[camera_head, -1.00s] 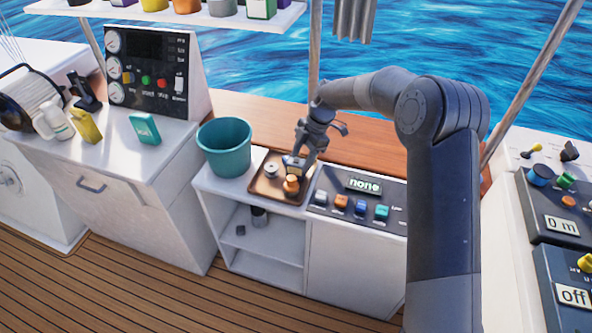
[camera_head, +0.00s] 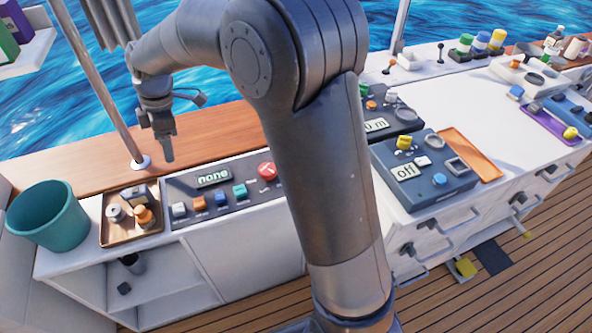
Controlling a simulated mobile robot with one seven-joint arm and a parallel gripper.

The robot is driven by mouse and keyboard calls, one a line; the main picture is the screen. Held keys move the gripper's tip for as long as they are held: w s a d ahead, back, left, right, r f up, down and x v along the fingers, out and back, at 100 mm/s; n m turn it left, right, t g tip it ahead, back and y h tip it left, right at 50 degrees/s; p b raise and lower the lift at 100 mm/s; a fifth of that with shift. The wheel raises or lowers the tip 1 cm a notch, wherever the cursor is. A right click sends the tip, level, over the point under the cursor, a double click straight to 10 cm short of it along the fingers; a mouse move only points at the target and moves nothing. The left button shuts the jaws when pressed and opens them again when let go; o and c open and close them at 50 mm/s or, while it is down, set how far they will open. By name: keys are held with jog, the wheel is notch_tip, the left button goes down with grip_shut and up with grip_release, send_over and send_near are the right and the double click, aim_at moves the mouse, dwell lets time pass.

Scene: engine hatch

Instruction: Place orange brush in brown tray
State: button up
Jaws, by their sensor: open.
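The brown tray (camera_head: 112,238) lies on the low white counter at the left. An orange rounded piece (camera_head: 145,216) stands in its front right part; it may be the orange brush, but its shape is too small to be sure. A grey round piece (camera_head: 115,213) and a dark boxy piece (camera_head: 134,195) are also in the tray. My gripper (camera_head: 168,157) hangs fingers down, above and to the right of the tray, apart from everything in it. It looks empty and is open, though the gap between its fingers is hard to see.
A teal bucket (camera_head: 48,217) stands left of the tray. A control panel (camera_head: 222,193) with knobs and a red button adjoins it at right. An orange-brown flat tray (camera_head: 470,155) lies on the right counter beside another panel (camera_head: 425,172). My arm covers the middle.

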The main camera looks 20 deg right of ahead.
jog(key=s+d+r+m+t, duration=0.2)
jog(key=s+d+r+m, duration=0.35)
jog(key=d, duration=0.25)
jog(key=s+d+r+m+t+h, duration=0.1)
jog(key=s+d+m+t, duration=0.1)
jog(key=s+d+m, duration=0.5)
jog(key=s+d+r+m+t+h, duration=0.1)
jog(key=s+d+m, duration=0.6)
jog(key=s, duration=0.7)
jog(key=shift+d+r+t, duration=0.35)
jog(key=shift+d+t, duration=0.05)
jog(key=shift+d, duration=0.1)
